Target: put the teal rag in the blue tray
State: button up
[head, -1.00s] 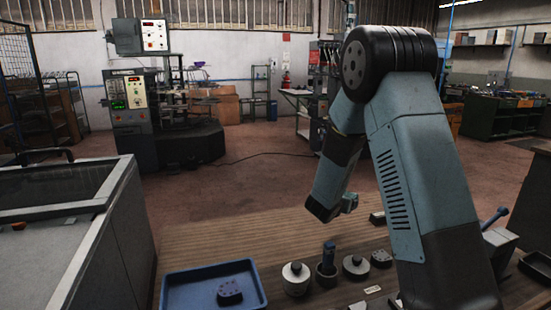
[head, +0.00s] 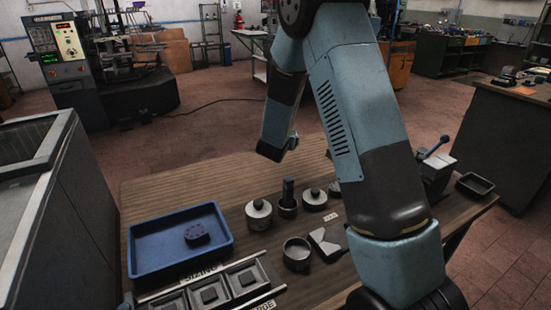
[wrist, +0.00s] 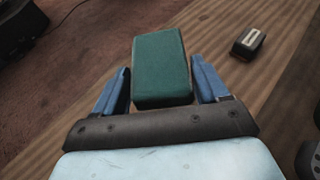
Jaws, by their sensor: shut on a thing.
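The teal rag (wrist: 162,70) shows in the wrist view as a thick folded block. It is between the two blue fingers of my gripper (wrist: 163,88), which is shut on it. In the head view my gripper is mostly hidden behind my own arm, over the far part of the wooden table. The blue tray (head: 137,266) lies at the left of the table in the head view, apart from and to the left of my gripper. A dark oval block with holes (head: 197,234) lies in the tray.
Several round metal pieces (head: 258,215) stand right of the tray. A labelled holder with square pockets (head: 212,292) lies in front of it. A grey cabinet (head: 65,210) borders the table's left. The wooden table (head: 180,185) is clear behind the tray.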

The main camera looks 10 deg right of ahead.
aim_at(279, 167)
jog(key=shift+w+a+f, duration=0.1)
jog(key=shift+w+a, duration=0.2)
jog(key=shift+a, duration=0.2)
jog(key=shift+w+a+f, duration=0.1)
jog(key=shift+w+a, duration=0.15)
jog(key=shift+a, duration=0.2)
jog(key=shift+a+f+m, duration=0.2)
jog(key=shift+f+m, duration=0.05)
jog(key=shift+m, duration=0.05)
notch_tip(279, 167, down, 10)
jog(key=shift+w+r, duration=0.1)
jog(key=shift+r, duration=0.05)
jog(key=o, duration=1.1)
